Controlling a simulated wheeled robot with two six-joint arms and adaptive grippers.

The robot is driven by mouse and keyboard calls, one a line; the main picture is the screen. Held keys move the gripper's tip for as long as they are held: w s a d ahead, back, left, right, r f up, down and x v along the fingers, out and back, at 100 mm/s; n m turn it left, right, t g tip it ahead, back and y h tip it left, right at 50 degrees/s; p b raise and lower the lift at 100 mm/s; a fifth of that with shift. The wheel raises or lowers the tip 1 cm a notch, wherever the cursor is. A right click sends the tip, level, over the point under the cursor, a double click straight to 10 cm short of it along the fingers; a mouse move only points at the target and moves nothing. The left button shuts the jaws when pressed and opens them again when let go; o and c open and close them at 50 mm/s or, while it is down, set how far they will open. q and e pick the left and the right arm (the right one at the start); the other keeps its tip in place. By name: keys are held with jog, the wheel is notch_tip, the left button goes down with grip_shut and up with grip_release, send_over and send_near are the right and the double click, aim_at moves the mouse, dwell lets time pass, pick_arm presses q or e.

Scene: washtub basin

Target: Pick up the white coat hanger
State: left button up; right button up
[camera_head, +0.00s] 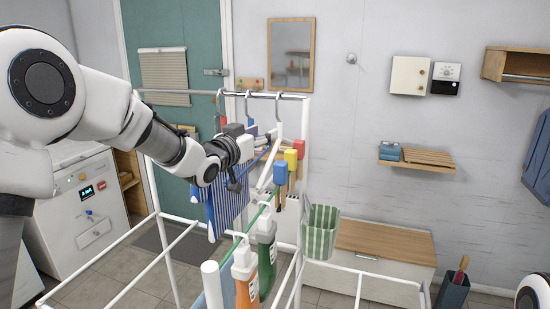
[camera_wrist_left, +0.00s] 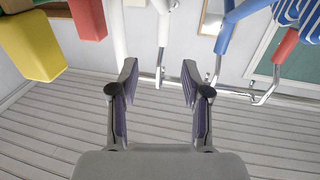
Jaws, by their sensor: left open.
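The white coat hanger (camera_head: 268,167) hangs by its metal hook from the rail of a white rack in the head view. In the left wrist view a white hanger arm (camera_wrist_left: 163,24) comes down from the top edge, just beyond the fingertips. My left gripper (camera_head: 240,172) is open, near the hanger on its left side; in the wrist view its two fingers (camera_wrist_left: 157,90) stand apart with nothing between them. The head view does not show clearly how far the fingers are from the hanger. My right gripper is not in view.
A blue hanger (camera_wrist_left: 234,35) with a striped blue cloth (camera_head: 228,205) hangs close by on the rack. Red, yellow and blue-topped items (camera_head: 291,158) hang on the right.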

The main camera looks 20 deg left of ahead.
aim_at(279, 136)
pick_arm(q)
jog(key=w+f+p, duration=0.1)
jog(key=w, duration=0.1)
jog(key=w+d+f+p, duration=0.1)
jog(key=w, duration=0.2)
jog(key=w+f+p, duration=0.1)
jog(key=w, duration=0.1)
jog(key=shift+w+d, duration=0.25)
jog(key=shift+w, duration=0.1)
jog(key=shift+w+a+f, duration=0.1)
jog(key=shift+w+f, duration=0.15)
jog(key=shift+s+r, duration=0.15)
grip_shut()
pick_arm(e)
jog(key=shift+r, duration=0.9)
